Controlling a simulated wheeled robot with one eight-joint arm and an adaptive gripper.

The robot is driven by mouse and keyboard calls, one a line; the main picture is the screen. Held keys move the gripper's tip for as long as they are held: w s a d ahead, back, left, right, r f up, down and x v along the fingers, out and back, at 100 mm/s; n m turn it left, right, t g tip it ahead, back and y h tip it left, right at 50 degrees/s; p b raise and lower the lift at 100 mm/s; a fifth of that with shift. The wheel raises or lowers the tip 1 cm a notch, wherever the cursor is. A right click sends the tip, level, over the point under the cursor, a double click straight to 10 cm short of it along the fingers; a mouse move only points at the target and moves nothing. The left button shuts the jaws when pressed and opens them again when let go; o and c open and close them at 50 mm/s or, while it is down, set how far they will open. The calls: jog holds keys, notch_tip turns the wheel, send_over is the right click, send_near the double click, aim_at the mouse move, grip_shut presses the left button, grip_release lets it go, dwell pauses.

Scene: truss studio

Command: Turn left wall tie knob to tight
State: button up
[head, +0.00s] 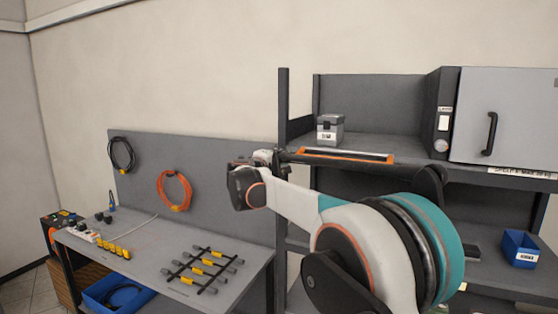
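No wall tie knob can be made out in the head view. The left post of the dark shelf rack (284,105) stands against the wall, and its lower part is partly covered by my arm. My gripper (266,158) is small and dark in the picture, at the end of my white and teal arm. It appears in front of the left end of the rack's upper shelf. I cannot tell whether it touches the rack, and its fingers are too small and overlapped to show whether they are open.
The rack's upper shelf holds a grey box (330,130), an orange-edged dark bar (345,155) and a grey-doored cabinet (505,115). A blue bin (520,249) sits lower right. A workbench (150,262) with a grey pegboard (225,165) stands left, carrying several tools.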

jog(key=shift+f, duration=0.1)
jog(key=o, duration=1.1)
jog(key=v, duration=1.2)
